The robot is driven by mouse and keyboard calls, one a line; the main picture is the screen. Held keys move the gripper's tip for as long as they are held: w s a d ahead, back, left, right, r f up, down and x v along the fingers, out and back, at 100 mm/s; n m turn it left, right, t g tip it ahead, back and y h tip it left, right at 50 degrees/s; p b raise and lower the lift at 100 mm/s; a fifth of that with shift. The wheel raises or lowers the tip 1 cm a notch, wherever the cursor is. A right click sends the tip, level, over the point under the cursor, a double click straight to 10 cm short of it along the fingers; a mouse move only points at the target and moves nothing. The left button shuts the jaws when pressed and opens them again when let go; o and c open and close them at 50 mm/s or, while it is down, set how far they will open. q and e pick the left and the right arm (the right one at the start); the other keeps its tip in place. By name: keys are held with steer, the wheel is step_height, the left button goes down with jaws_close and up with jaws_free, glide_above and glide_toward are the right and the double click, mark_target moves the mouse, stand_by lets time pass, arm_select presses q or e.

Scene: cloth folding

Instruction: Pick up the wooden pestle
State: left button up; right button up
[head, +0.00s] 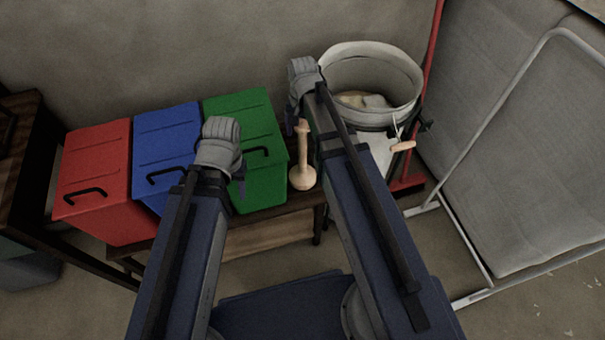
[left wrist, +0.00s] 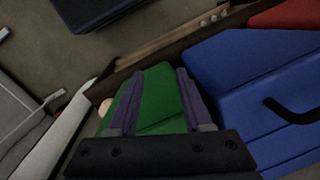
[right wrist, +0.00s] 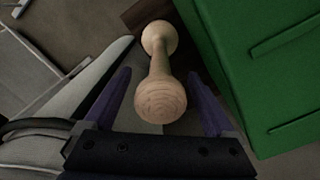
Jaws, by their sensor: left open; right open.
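The wooden pestle (head: 303,160) is pale wood and stands upright on the dark wooden shelf, just right of the green bin in the head view. In the right wrist view the pestle (right wrist: 160,85) lies between the fingers, its rounded end toward the camera. My right gripper (right wrist: 160,95) is open around that line of sight; contact cannot be told. In the head view my right gripper (head: 294,120) is beside the pestle's top, partly hidden by my wrist. My left gripper (head: 240,190) is open in front of the green bin; its purple fingers show in the left wrist view (left wrist: 152,98).
Red (head: 95,170), blue (head: 165,150) and green (head: 262,125) lidded bins stand left of the pestle. A large white bucket (head: 370,60) stands at the right behind my right arm. A red-handled broom (head: 432,60) and a white-framed grey panel (head: 530,140) are further right.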

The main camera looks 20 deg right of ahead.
steer(key=shift+f+b, duration=0.35)
steer(key=shift+f, duration=0.45)
arm_select(q)
steer(key=shift+f, duration=0.75)
arm_select(e)
steer(key=shift+r, duration=0.1)
steer(key=shift+c, duration=0.4)
steer(key=c, duration=1.3)
